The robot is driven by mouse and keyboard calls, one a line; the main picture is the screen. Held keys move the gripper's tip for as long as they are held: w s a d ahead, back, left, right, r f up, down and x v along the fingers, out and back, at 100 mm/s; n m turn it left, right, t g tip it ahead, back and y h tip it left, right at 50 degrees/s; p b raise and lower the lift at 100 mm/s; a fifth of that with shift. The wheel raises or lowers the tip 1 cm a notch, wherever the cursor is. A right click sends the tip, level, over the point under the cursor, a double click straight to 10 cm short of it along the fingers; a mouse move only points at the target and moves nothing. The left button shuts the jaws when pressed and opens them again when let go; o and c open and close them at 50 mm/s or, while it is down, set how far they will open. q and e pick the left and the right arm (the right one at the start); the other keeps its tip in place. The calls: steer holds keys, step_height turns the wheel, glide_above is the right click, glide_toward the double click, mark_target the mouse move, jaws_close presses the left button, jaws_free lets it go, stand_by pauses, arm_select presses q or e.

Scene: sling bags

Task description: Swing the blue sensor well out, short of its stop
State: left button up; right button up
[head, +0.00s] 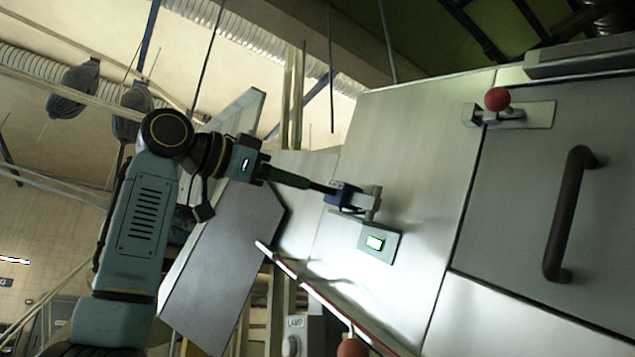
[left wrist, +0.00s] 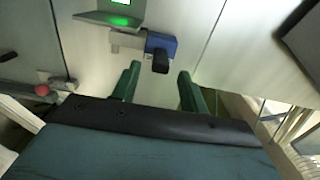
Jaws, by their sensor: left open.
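The blue sensor (head: 346,196) is a small block on a grey bracket (head: 370,203), fixed to the pale cabinet wall above a small plate with a lit green display (head: 375,243). My left gripper (head: 328,189) reaches it from the left, with its dark green fingers ending at or close to the block. In the left wrist view the blue sensor (left wrist: 162,42) and its dark end (left wrist: 160,62) lie just beyond the open fingers (left wrist: 158,73), roughly in line with the gap. Contact cannot be told. My right gripper is not in view.
A door with a dark bar handle (head: 568,215) and a red-knobbed latch (head: 497,99) is at right. A ledge with a red edge (head: 325,300) runs below the sensor. A tilted grey panel (head: 222,262) stands behind my left arm. The wall right of the sensor is clear.

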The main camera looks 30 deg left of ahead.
mark_target(316, 188)
arm_select(q)
steer(key=p+x, duration=0.1)
steer(key=x, duration=0.4)
steer(key=shift+w+d+r, duration=0.1)
steer(key=shift+w, duration=0.15)
steer(key=shift+w+d, duration=0.1)
steer(key=shift+w, duration=0.35)
steer(key=shift+c, duration=0.2)
steer(key=c, duration=0.5)
jaws_close()
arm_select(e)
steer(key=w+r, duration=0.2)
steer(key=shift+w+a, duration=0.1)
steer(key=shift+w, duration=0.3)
